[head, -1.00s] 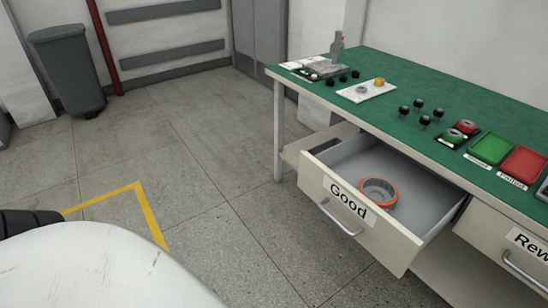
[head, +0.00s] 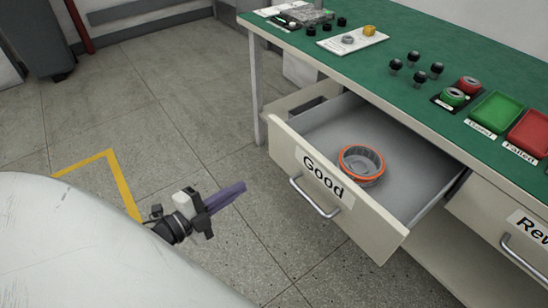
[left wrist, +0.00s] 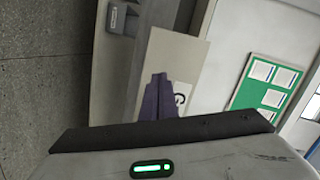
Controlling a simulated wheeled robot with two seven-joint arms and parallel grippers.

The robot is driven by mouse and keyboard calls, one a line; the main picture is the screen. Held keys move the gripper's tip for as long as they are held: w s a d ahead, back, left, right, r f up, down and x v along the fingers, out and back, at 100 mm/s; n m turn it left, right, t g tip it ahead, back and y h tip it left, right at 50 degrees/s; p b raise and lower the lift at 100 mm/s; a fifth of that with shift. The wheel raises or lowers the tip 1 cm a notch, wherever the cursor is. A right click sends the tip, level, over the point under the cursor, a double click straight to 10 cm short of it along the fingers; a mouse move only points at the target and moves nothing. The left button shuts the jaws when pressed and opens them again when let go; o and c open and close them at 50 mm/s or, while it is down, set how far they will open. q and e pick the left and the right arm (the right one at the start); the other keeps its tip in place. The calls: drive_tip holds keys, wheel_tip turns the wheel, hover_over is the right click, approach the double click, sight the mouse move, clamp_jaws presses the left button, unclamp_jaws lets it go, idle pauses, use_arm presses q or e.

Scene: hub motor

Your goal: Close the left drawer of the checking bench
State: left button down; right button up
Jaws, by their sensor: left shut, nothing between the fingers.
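The left drawer, labelled "Good" (head: 279,142), is pulled out from the checking bench (head: 430,35). An orange-rimmed grey ring-shaped part (head: 361,165) lies inside it. The drawer has a metal bar handle (head: 315,198) on its front. My left gripper (head: 226,196) is shut and empty, with purple fingers, in front of the drawer and to the left of the handle, apart from it. In the left wrist view the purple fingers (left wrist: 158,98) overlap the drawer front (left wrist: 177,58), whose label is partly hidden. My right gripper is not in view.
A second drawer (head: 490,215), its label starting "Rew", is at the right. The bench top holds a green tray (head: 496,112), a red tray (head: 530,133), black knobs and a white card (head: 348,42). Open floor lies left of the bench.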

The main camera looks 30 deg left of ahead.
use_arm(q)
wheel_tip(320, 180, up, 2)
drive_tip(key=a+r+m+h, duration=0.1)
drive_tip(key=a+m+h, duration=0.1)
drive_tip(key=m, duration=0.3)
drive_tip(key=t+b, duration=0.1)
drive_tip(key=b, duration=0.1)
approach(283, 146)
drive_tip(key=shift+m+h, duration=0.4)
drive_tip(key=x, duration=0.6)
drive_tip(key=shift+w+f, duration=0.15)
drive_tip(key=shift+w, duration=0.1)
